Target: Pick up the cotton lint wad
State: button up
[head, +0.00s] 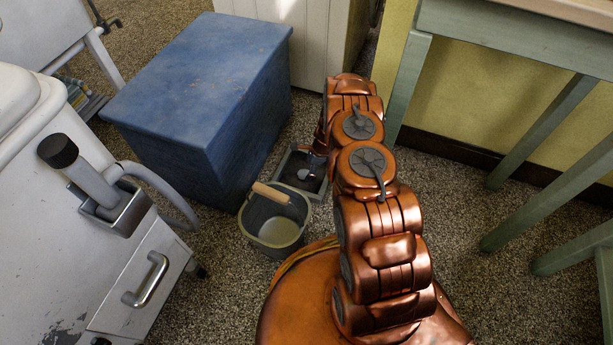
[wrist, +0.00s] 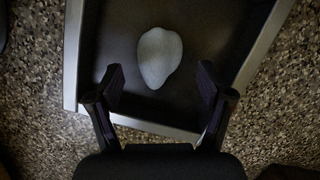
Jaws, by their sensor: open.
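The cotton lint wad (wrist: 158,57) is a pale grey-white, rounded lump lying in a dark shallow tray (wrist: 183,129) with a light metal rim. In the wrist view my gripper (wrist: 160,84) is open, with one dark finger on each side below the wad. The wad is just beyond the fingertips, near the line between them, and nothing is held. In the head view the tray (head: 287,162) is on the floor, partly hidden by my copper arm, and a small pale spot, probably the wad (head: 303,174), shows inside it. My gripper is mostly hidden there behind my arm.
A grey bucket (head: 272,232) with a wooden grip stands just in front of the tray. A blue chest (head: 205,95) is to the left, and a white washer (head: 60,220) is further left. Green table legs (head: 408,85) stand to the right. Speckled floor is open at right.

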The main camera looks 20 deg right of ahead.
jog(key=shift+x, duration=1.15)
jog(key=c, duration=1)
